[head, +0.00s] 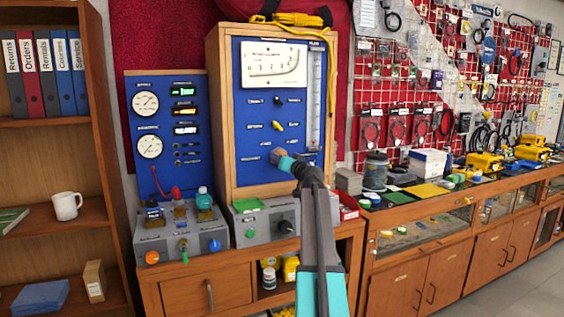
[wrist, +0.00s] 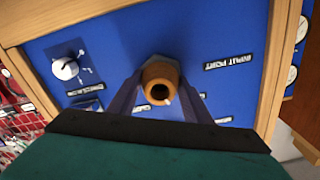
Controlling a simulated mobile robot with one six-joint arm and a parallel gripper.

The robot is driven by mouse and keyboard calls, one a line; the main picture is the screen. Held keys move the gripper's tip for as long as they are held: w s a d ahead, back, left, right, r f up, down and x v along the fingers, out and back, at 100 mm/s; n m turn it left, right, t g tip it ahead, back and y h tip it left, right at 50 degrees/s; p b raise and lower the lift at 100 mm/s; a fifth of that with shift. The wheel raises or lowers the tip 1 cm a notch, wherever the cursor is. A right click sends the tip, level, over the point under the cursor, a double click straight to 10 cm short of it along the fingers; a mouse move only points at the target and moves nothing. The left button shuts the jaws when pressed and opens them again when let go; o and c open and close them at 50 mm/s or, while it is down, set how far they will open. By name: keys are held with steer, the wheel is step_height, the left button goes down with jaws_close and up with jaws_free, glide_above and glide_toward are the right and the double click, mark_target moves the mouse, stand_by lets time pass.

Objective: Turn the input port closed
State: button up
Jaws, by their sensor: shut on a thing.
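The input port is a brass-coloured round fitting (wrist: 160,82) with a dark open hole, on the blue panel of the wooden cabinet. The label INPUT PORT (wrist: 232,61) is beside it in the wrist view, where the picture is turned. In the head view the port (head: 277,154) shows at the lower part of the panel, partly hidden by my arm. My gripper (wrist: 157,92) has one finger on each side of the port and is shut on it; it also shows in the head view (head: 287,161). Small labels around the port are partly covered by the fingers.
A yellow lever (head: 278,125) and a black knob sit above the port. A white pointer knob (wrist: 65,68) is on the panel at left in the wrist view. A gauge (head: 274,65) and a clear flow tube (head: 316,95) are higher up. Grey control boxes (head: 265,222) stand below.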

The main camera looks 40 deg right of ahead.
steer(key=m, duration=0.3)
steer(key=m+p, duration=0.1)
steer(key=m, duration=0.2)
steer(key=shift+r+m, duration=0.1)
steer(key=shift+m, duration=0.3)
steer(key=m+p, duration=0.2)
steer(key=m, duration=0.2)
steer(key=shift+m, duration=0.3)
steer(key=shift+m+p, duration=0.5)
steer(key=shift+m, duration=0.6)
steer(key=o, duration=1)
steer(key=shift+s, duration=0.1)
